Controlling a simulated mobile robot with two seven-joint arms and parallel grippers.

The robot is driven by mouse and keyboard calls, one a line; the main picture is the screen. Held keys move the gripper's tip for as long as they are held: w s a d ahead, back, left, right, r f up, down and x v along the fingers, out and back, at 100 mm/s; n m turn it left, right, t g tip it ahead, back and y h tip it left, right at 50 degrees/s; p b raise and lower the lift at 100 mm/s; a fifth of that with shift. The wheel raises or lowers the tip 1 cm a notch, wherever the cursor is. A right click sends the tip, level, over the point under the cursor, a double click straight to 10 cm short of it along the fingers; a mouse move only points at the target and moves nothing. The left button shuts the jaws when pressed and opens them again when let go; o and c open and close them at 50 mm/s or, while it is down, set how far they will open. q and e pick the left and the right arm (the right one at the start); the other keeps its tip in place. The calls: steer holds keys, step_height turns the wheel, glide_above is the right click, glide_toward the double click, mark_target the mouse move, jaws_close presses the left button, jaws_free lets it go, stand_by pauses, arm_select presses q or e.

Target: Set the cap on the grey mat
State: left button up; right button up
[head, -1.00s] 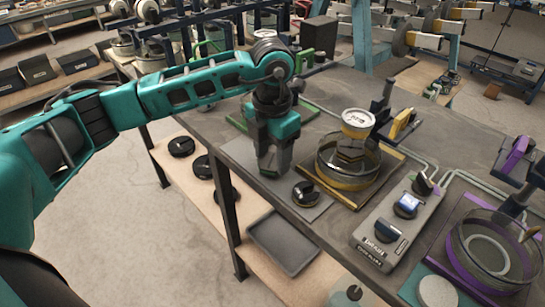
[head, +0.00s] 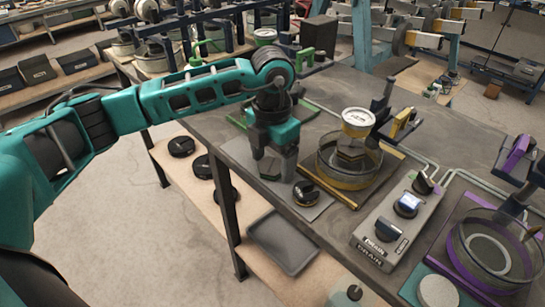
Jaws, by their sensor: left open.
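A round black cap with a gold-coloured band (head: 305,193) sits on the front right part of the grey mat (head: 240,154), near the table's front edge. My left gripper (head: 279,172) points down over the mat, just left of and behind the cap. Its fingers are apart with nothing visible between them, and it does not appear to touch the cap. The gripper hides part of the mat. My right gripper is not in view.
A clear round basin (head: 335,165) with a white-topped can (head: 358,122) stands right of the cap. A grey control box (head: 375,225) and a second basin (head: 490,245) are further right. Black round parts (head: 181,146) and a grey tray (head: 283,243) lie on the lower shelf.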

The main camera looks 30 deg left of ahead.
mark_target(272, 164)
arm_select(q)
step_height(272, 164, up, 12)
steer(key=shift+r, duration=0.15)
stand_by(0.3)
stand_by(0.4)
